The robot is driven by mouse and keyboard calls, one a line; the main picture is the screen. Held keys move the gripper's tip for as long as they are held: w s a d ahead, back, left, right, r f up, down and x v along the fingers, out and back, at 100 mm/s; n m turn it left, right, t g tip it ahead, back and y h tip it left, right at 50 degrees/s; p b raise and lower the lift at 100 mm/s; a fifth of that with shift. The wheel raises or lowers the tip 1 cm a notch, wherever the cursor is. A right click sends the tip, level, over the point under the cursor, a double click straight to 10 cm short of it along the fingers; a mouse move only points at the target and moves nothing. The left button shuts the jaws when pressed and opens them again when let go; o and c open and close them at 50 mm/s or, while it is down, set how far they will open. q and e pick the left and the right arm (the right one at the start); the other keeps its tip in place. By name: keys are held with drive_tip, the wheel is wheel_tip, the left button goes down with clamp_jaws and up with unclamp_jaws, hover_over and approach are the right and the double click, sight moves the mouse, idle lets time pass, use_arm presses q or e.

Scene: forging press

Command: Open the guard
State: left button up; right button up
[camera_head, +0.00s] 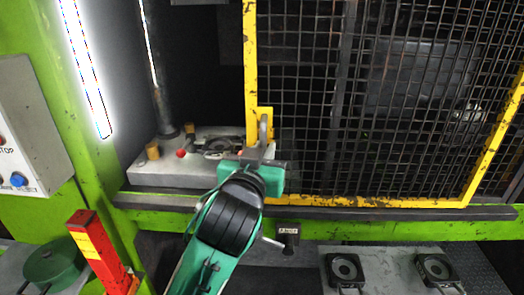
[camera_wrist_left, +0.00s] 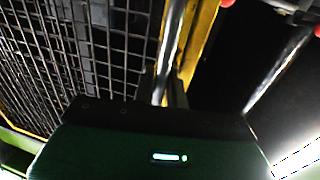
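The guard is a black wire mesh in a worn yellow frame (camera_head: 251,60), covering the middle and right of the press. Left of its upright the press opening is uncovered. A grey metal handle (camera_head: 264,128) stands on the lower left of the frame. My left gripper (camera_head: 264,150) is at this handle, coming from below. In the left wrist view the handle (camera_wrist_left: 172,45) runs between the two dark fingers (camera_wrist_left: 163,88), which appear closed on it. The contact is partly hidden by the gripper body. My right gripper is in neither view.
A grey die block (camera_head: 155,177) with a red knob sits in the opening at left. A dark rail (camera_head: 400,214) runs below the guard. A control box (camera_head: 30,125), red post (camera_head: 98,250) and green round pot (camera_head: 52,264) stand left. Round fixtures (camera_head: 344,268) lie lower right.

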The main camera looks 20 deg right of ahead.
use_arm(q)
drive_tip(key=shift+o, duration=1.4)
drive_tip(key=shift+s, duration=0.1)
drive_tip(key=p+v, duration=0.3)
drive_tip(key=v, duration=1)
drive_tip(key=shift+s+a, duration=0.2)
drive_tip(key=shift+c, duration=0.2)
